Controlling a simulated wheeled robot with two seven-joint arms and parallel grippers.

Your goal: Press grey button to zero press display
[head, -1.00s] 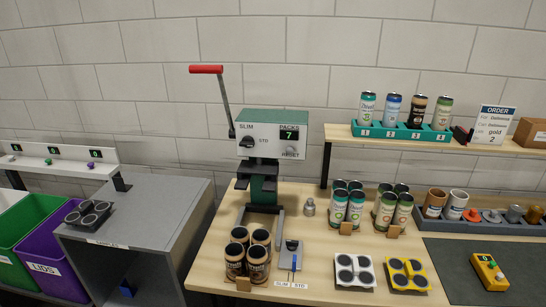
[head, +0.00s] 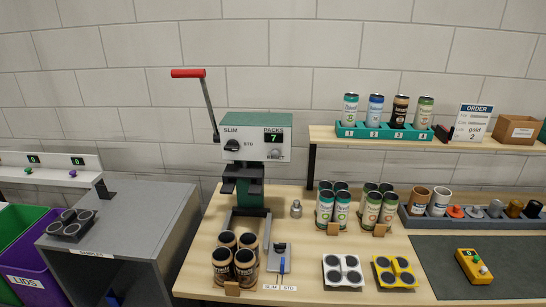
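The press (head: 245,165) stands at the back of the wooden table, with a green and white head and a red-handled lever raised to the upper left. Its PACKS display (head: 274,137) reads 7. The grey round RESET button (head: 274,153) sits just below the display on the white front panel. A black SLIM/STD knob (head: 232,145) is to its left. Neither of my grippers is in the head view, and nothing touches the button.
A pack of dark cans (head: 236,262) stands in front of the press. Beside it is a small grey SLIM/STD fixture (head: 279,258). Green-white can packs (head: 333,208) stand to the right. A yellow device (head: 474,266) lies on the dark mat (head: 440,262). Space before the button looks clear.

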